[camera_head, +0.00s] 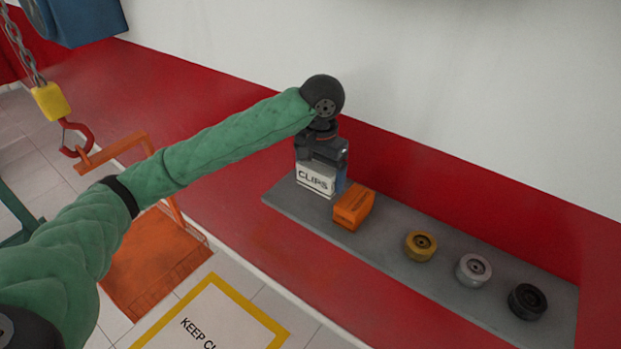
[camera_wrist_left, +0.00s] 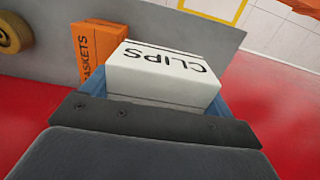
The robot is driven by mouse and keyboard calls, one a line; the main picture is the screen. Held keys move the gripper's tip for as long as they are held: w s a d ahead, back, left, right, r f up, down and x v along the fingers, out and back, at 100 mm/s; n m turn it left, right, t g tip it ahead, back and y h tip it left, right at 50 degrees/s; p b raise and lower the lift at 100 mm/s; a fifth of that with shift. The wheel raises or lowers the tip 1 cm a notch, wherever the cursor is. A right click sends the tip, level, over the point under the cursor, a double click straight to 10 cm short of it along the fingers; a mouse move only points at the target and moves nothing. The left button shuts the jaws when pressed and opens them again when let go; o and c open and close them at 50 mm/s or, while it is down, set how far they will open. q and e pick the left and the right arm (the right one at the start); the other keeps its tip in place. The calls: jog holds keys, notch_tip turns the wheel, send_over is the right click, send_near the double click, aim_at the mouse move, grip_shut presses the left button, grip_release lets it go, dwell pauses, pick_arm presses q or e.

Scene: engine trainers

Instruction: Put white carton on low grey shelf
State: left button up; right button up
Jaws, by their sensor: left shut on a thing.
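The white carton (camera_head: 315,180), marked CLIPS, is in my left gripper (camera_head: 322,163) at the left end of the low grey shelf (camera_head: 440,280). In the left wrist view the carton (camera_wrist_left: 162,75) sits between the blue fingers of the gripper, which is shut on it. The carton looks upright in the head view. I cannot tell whether its base touches the shelf, as no clear gap shows. My right gripper is not in view.
An orange GASKETS box (camera_head: 354,207) stands close to the carton's right. Yellow (camera_head: 421,246), silver (camera_head: 473,269) and black (camera_head: 527,301) rollers stand farther right on the shelf. A red hook (camera_head: 76,140) hangs at left above an orange cart (camera_head: 155,262).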

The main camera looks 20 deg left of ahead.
aim_at(307, 192)
pick_arm(q)
jog(key=shift+w+a+f+p, duration=0.25)
jog(key=shift+w+a+p, duration=0.15)
jog(key=shift+a, duration=0.25)
jog(key=shift+w+a+f+p, duration=0.25)
jog(key=shift+w+a, duration=0.1)
jog(key=shift+a, duration=0.25)
jog(key=shift+w+a+f+p, duration=0.45)
jog(key=shift+w+a+f, duration=0.35)
jog(key=shift+w+f, duration=0.3)
jog(key=shift+w, duration=0.05)
jog(key=shift+s+a+f+p, duration=0.1)
jog(key=shift+s+f+p, duration=0.05)
jog(key=shift+f+p, duration=0.45)
jog(key=shift+s+f+p, duration=0.1)
jog(key=shift+f+p, duration=0.65)
jog(key=shift+f, duration=0.65)
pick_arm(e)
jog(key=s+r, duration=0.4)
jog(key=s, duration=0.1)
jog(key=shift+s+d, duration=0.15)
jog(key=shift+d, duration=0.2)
pick_arm(q)
jog(key=o, duration=1)
